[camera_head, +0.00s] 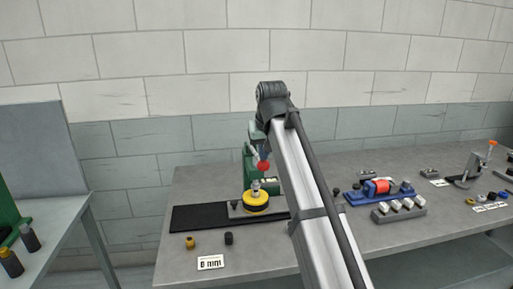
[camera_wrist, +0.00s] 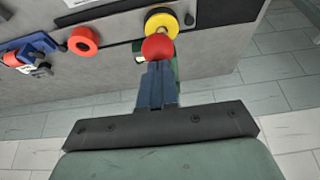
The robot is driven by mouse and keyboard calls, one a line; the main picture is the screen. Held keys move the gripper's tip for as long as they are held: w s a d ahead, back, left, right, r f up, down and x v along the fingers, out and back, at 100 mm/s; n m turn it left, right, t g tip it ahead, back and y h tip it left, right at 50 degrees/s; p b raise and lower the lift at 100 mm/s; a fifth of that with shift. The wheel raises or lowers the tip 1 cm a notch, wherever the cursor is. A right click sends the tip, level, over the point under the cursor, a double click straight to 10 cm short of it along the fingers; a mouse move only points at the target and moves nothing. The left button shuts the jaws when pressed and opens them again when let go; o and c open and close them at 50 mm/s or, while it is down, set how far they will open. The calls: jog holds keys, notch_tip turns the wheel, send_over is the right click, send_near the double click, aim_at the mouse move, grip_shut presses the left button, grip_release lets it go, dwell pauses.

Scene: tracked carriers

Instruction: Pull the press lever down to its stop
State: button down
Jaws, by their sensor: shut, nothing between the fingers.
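The press is green (camera_head: 248,165) and stands on the bench, largely hidden behind my arm in the head view. Its lever ends in a red ball knob (camera_head: 263,166), which also shows in the wrist view (camera_wrist: 158,47). The lever's shaft is hidden. My gripper (camera_wrist: 159,66) is shut and empty, its fingertips right at the red knob in the wrist view. I cannot tell whether they touch it. A yellow and black round piece (camera_head: 256,203) sits below the knob in the head view.
A black mat (camera_head: 195,218) lies left of the press on the grey bench (camera_head: 180,262). A yellow and a dark small part stand at its front, by a "0 mm" card (camera_head: 211,262). Right of my arm are a blue fixture (camera_head: 362,197) and a grey block with cylinders (camera_head: 400,212).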

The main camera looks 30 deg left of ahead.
aim_at(265, 168)
jog(key=shift+s+d+f, duration=0.1)
jog(key=shift+d+f, duration=0.05)
jog(key=shift+f, duration=0.85)
jog(key=shift+s+d+f, duration=0.1)
jog(key=shift+s+f, duration=0.05)
jog(key=shift+f, duration=0.85)
jog(key=shift+s+d+f, duration=0.1)
jog(key=shift+d+f, duration=0.05)
jog(key=shift+f, duration=0.85)
dwell(3.5)
jog(key=shift+r, duration=0.1)
notch_tip(265, 168, up, 13)
dwell(1.9)
